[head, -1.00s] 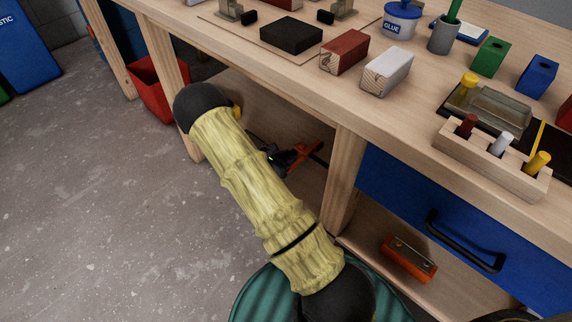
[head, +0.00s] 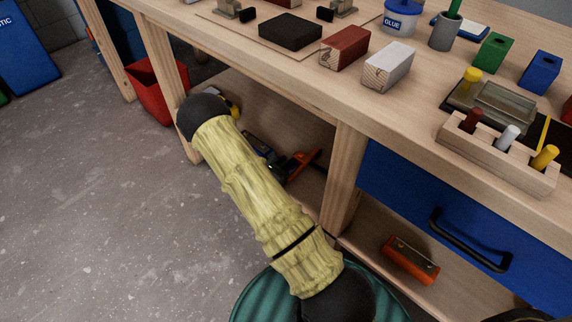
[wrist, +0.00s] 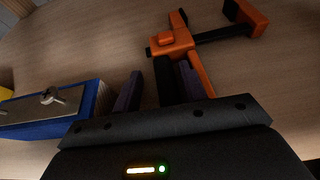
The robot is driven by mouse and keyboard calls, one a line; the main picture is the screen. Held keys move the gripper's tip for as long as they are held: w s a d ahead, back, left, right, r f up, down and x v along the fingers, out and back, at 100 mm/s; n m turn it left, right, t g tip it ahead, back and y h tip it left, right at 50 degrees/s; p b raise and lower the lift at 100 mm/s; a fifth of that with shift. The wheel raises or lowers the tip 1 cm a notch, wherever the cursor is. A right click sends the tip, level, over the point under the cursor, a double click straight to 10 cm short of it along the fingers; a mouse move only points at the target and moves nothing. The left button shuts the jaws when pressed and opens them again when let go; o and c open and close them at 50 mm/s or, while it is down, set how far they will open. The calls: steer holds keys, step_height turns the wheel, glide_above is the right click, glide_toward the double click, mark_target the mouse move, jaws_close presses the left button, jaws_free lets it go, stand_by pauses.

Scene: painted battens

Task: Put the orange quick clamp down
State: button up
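The orange quick clamp (head: 302,166) lies on the lower shelf under the bench, partly hidden by my arm in the head view. In the wrist view, the clamp (wrist: 174,42) shows its orange jaws and dark bar beyond my fingers, with its black handle reaching back between them. My gripper (wrist: 160,90) looks open, with a visible gap between the left finger and the handle. The clamp appears to rest on the shelf board (wrist: 85,45). Its contact with the right finger cannot be told.
A wooden bench leg (head: 344,180) stands right of the clamp. An orange block (head: 410,258) lies on the shelf further right. A red bin (head: 155,88) stands at the left. The bench top is above.

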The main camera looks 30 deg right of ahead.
steer(key=shift+r, duration=0.2)
steer(key=p+v, duration=0.4)
steer(key=v, duration=0.8)
steer(key=shift+d, duration=0.1)
